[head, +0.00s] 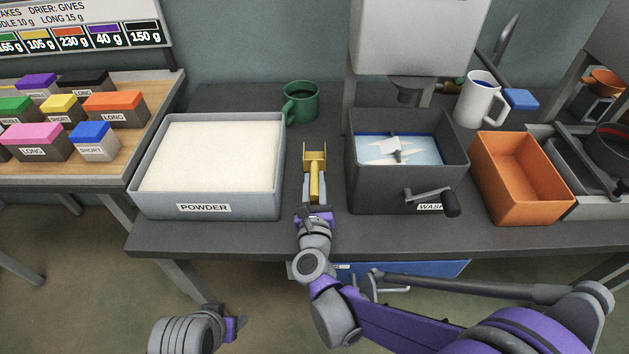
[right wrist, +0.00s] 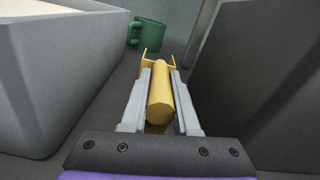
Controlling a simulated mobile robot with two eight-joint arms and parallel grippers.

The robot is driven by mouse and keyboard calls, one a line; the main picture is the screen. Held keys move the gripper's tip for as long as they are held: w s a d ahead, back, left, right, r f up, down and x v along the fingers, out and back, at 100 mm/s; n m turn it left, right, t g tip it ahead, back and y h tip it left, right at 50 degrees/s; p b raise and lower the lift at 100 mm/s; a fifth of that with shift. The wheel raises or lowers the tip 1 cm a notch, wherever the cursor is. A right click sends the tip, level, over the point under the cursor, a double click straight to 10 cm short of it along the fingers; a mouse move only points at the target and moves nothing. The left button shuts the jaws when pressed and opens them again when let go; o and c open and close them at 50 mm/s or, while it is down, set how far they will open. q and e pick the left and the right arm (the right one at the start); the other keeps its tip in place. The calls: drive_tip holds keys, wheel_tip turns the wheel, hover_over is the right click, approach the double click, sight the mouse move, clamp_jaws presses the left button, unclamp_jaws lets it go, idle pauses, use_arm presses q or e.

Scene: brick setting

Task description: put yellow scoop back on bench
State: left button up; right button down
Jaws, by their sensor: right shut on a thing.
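The yellow scoop (head: 315,170) is at the bench (head: 240,234) in the gap between the powder bin and the wash box, its open end pointing to the back. My right gripper (head: 314,203) is shut on the scoop's handle. In the right wrist view the fingers (right wrist: 160,100) lie along both sides of the yellow handle (right wrist: 160,95). I cannot tell whether the scoop touches the bench top. My left gripper (head: 232,325) is low at the bottom left, in front of the bench and away from the scoop; its fingers are too unclear to judge.
The grey powder bin (head: 208,208) stands left of the scoop, the dark wash box (head: 375,195) with a crank right of it. A green mug (head: 301,101) stands behind. An orange bin (head: 520,180) and a white mug (head: 480,98) are farther right. The gap is narrow.

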drive_tip(key=shift+f+b, duration=0.3)
drive_tip(key=shift+f, duration=0.2)
drive_tip(key=c, duration=0.6)
unclamp_jaws()
drive_tip(key=s, duration=1)
drive_tip(key=shift+s, duration=0.4)
